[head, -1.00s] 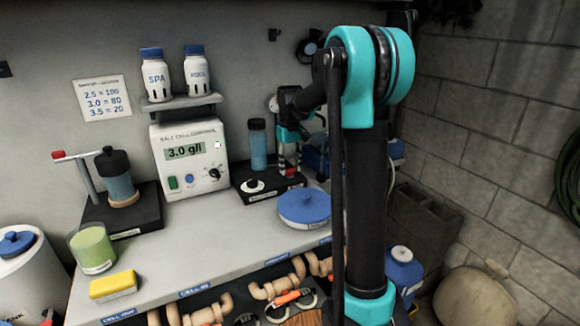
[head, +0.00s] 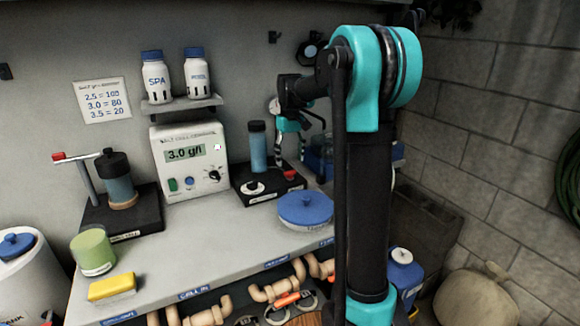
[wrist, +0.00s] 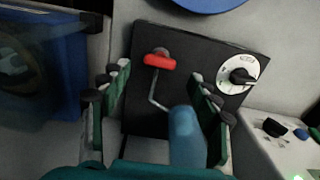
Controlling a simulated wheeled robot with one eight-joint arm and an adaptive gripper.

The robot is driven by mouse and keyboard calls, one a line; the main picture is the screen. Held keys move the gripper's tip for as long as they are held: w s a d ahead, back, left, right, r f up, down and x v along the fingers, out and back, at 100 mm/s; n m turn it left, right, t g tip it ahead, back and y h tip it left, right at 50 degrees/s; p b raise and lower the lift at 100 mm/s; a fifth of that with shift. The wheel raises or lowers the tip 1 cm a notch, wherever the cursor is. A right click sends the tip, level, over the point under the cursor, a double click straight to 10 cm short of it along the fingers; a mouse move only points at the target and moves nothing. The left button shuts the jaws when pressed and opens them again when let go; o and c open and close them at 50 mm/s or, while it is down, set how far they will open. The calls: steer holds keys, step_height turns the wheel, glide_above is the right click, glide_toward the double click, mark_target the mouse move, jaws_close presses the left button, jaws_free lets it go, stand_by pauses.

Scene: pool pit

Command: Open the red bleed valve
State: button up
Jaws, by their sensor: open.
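The red bleed valve (head: 290,175) sits at the right end of a black base (head: 250,195), beside a clear blue cylinder (head: 258,150). In the wrist view the short red handle (wrist: 159,61) lies crosswise on the black plate (wrist: 185,50), near a bent metal rod (wrist: 156,92). My gripper (head: 293,155) hangs above and behind the valve in the head view. In the wrist view my gripper (wrist: 160,75) is open and empty, its fingers spread to either side of the handle. The handle appears between and beyond the fingertips, apart from them.
A black dial on a white disc (wrist: 240,76) shares the plate. The blue cylinder (wrist: 186,138) stands close to the right finger. A blue-lidded dish (head: 305,208) is in front, the salt cell control box (head: 190,160) to the left, and a blue bin (wrist: 42,75) beside the bench.

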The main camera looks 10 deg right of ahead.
step_height(320, 180, up, 8)
steer(key=shift+f, duration=0.15)
stand_by(0.4)
